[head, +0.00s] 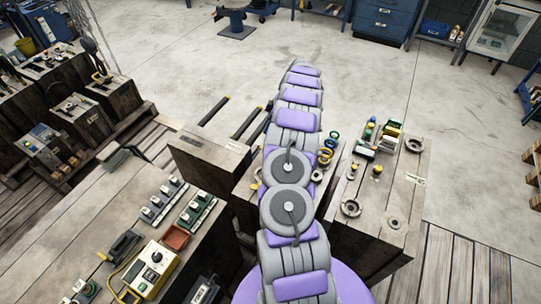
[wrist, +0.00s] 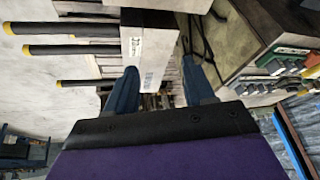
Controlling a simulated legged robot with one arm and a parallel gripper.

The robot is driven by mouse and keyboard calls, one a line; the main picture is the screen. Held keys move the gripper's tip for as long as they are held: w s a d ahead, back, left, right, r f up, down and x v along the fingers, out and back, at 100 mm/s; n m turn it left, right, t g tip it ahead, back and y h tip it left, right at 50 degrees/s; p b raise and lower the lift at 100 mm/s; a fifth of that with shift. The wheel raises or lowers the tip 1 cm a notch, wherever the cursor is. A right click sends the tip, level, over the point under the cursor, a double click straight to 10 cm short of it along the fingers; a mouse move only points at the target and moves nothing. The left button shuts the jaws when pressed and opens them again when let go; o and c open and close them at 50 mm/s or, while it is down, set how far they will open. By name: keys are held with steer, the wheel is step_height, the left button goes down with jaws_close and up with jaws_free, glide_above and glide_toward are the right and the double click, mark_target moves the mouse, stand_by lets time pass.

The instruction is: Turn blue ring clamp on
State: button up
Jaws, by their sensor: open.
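A small blue ring (head: 333,135), which looks like the blue ring clamp, sits on a wooden block just right of my arm in the head view. Yellow rings (head: 325,155) lie close below it. Whether the clamp is on or off is too small to tell. My arm covers part of that block. My gripper (wrist: 161,88) shows in the wrist view with its two blue fingers apart and nothing between them. No ring clamp is clear in the wrist view. The gripper's fingers cannot be made out in the head view.
A wooden block (head: 385,225) with round fittings stands at right. A bench with switches and a yellow box (head: 150,270) is at lower left. Dark bars with yellow ends (wrist: 75,50) and a labelled block (wrist: 150,50) lie beyond the fingers.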

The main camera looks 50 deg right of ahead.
steer(key=s+d+f, duration=0.4)
steer(key=d+f, duration=0.2)
steer(key=shift+n+h, duration=0.3)
steer(key=b+x, duration=0.4)
steer(key=x, duration=1.3)
steer(key=shift+w, duration=0.2)
steer(key=shift+c, duration=0.2)
jaws_close()
